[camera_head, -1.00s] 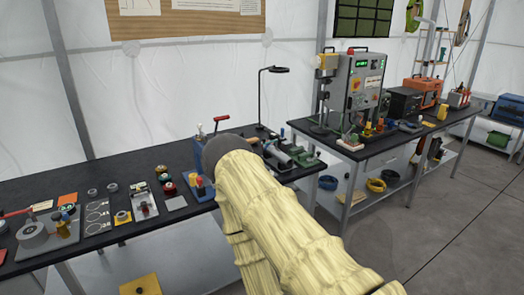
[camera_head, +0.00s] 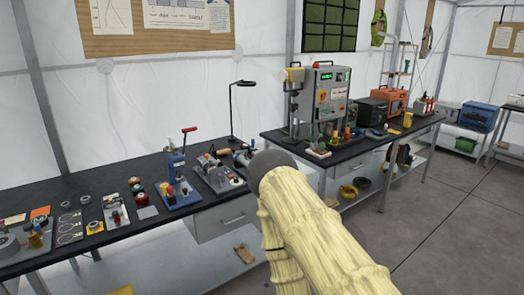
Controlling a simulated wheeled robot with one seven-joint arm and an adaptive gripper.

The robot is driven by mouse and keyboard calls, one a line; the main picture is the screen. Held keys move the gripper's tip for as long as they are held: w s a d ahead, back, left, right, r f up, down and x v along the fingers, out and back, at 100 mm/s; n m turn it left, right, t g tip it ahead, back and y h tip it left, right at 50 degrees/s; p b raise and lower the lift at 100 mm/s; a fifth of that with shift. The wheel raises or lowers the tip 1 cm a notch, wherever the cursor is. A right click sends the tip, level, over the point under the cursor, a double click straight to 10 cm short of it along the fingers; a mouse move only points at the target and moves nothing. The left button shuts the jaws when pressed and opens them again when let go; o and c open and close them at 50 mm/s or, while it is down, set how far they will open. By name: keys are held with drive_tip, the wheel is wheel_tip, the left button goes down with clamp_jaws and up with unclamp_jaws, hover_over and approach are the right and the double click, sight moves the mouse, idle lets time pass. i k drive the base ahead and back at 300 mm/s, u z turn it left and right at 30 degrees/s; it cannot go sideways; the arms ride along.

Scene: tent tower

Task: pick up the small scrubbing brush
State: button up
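I cannot make out a scrubbing brush for certain in the head view. A small tan, wood-coloured object (camera_head: 244,253) lies on the lower shelf of the left bench; it is too small to tell what it is. My arm, in a pale yellow sleeve with a dark grey rounded joint, rises from the bottom right and hides part of the benches and floor. My gripper is out of the picture.
The left black-topped bench (camera_head: 150,222) holds several small tools, a blue press (camera_head: 176,167) and a lamp (camera_head: 233,110). The right bench (camera_head: 347,152) carries a grey machine (camera_head: 325,98) and an orange case (camera_head: 388,98). Grey floor (camera_head: 440,220) at the right is clear.

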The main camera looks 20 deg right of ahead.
sight(222, 152)
drive_tip(key=z, duration=0.65)
drive_tip(key=i, duration=1.3)
drive_tip(key=u, duration=0.45)
